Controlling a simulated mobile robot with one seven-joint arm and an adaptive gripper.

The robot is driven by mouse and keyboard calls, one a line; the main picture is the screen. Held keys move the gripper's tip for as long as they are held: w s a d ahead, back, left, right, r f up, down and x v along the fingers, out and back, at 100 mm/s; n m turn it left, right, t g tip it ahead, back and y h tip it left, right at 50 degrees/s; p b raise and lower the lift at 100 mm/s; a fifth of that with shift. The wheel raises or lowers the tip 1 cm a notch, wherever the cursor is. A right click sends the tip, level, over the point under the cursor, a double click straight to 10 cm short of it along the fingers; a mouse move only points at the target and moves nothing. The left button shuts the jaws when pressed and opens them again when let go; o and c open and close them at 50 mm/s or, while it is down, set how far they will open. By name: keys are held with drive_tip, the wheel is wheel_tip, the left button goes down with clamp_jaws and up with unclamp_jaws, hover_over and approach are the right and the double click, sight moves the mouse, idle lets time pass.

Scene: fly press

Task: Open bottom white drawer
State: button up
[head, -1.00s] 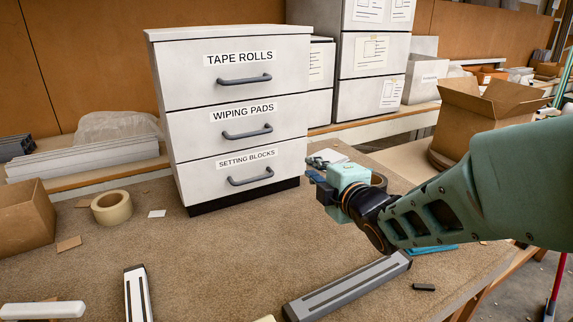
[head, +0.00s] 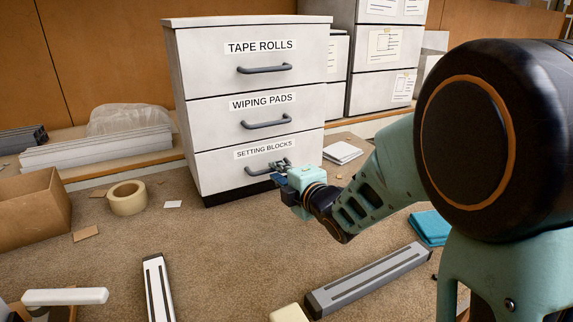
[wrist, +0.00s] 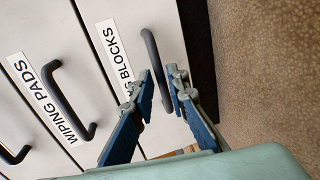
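The white cabinet has three drawers, all flush and shut. The bottom drawer (head: 218,178), labelled SETTING BLOCKS, has a dark bar handle (head: 254,171), partly hidden behind my gripper (head: 278,170) in the head view. In the wrist view the bottom handle (wrist: 152,50) runs through the gap between the fingertips of my gripper (wrist: 160,82), with one finger to either side. The fingers are apart and nothing is clamped. I cannot tell whether the tips reach as deep as the bar.
Above are the WIPING PADS drawer (head: 220,118) and TAPE ROLLS drawer (head: 210,65). On the carpeted bench are a tape roll (head: 127,198), a grey rail (head: 368,280), a white rail (head: 158,288) and a teal cloth (head: 430,227). The surface directly before the cabinet is mostly clear.

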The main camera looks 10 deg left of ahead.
drive_tip(key=shift+x, duration=1.35)
clamp_jaws()
